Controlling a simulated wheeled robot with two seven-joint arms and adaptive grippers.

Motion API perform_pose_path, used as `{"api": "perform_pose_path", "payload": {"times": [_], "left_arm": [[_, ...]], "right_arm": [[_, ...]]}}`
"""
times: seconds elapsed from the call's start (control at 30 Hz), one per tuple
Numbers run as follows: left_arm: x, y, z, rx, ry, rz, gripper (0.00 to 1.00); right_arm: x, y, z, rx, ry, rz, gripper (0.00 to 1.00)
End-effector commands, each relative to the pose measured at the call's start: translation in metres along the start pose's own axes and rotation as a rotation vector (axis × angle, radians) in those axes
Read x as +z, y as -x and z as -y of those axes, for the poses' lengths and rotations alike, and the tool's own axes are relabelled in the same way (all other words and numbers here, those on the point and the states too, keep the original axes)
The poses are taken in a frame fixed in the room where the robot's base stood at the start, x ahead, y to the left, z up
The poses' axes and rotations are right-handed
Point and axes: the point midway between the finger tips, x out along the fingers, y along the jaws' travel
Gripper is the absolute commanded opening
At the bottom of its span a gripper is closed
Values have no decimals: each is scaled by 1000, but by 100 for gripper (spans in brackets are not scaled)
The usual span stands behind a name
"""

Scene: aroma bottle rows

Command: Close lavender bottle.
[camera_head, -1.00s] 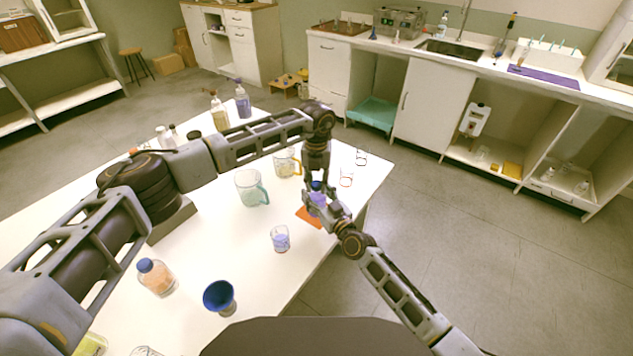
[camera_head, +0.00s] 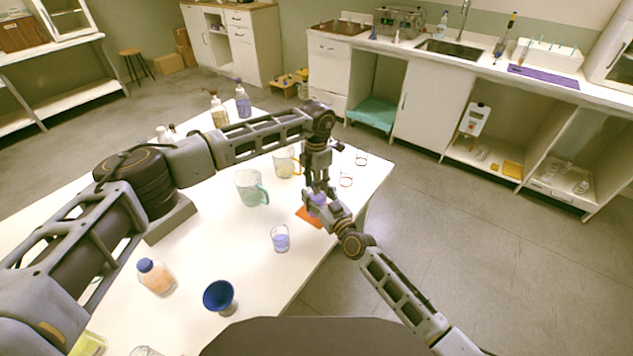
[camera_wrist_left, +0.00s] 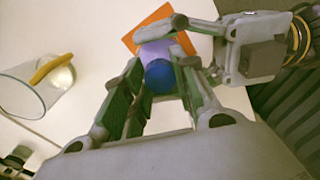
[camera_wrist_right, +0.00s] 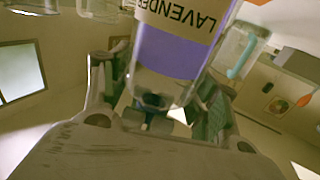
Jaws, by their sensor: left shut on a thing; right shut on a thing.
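The lavender bottle (camera_wrist_right: 178,50), a clear bottle with purple liquid and a LAVENDER label, fills the top of the right wrist view, where it appears upside down. My right gripper (camera_head: 322,209) is shut on it from the side, over the orange mat (camera_head: 305,217). The round blue cap (camera_wrist_left: 160,76) shows in the left wrist view in line with the purple bottle body (camera_wrist_left: 154,50). My left gripper (camera_wrist_left: 162,68) points down from above and is shut on the cap. Whether the cap is seated on the neck is hidden by the fingers.
A purple-filled beaker (camera_head: 280,239), a teal-handled jug (camera_head: 250,189) and a yellow-handled jug (camera_head: 286,163) stand close by. A blue funnel (camera_head: 219,296) and an orange bottle (camera_head: 155,277) stand nearer me. The table's right edge is close to the mat.

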Motion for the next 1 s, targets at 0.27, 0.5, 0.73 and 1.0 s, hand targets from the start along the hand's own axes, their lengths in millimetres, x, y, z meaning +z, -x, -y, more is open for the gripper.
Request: {"api": "perform_pose_path", "payload": {"times": [0.27, 0.5, 0.73, 1.0], "left_arm": [[0, 0, -1, 3, -219, 2, 0], [0, 0, -1, 2, -411, 2, 0], [0, 0, -1, 3, -558, 2, 0], [0, 0, -1, 3, -582, 2, 0]], "right_arm": [[1, 0, 1, -2, 0, 1, 0], [1, 0, 2, -2, 0, 1, 0], [1, 0, 2, -2, 0, 1, 0], [1, 0, 2, -2, 0, 2, 0]]}}
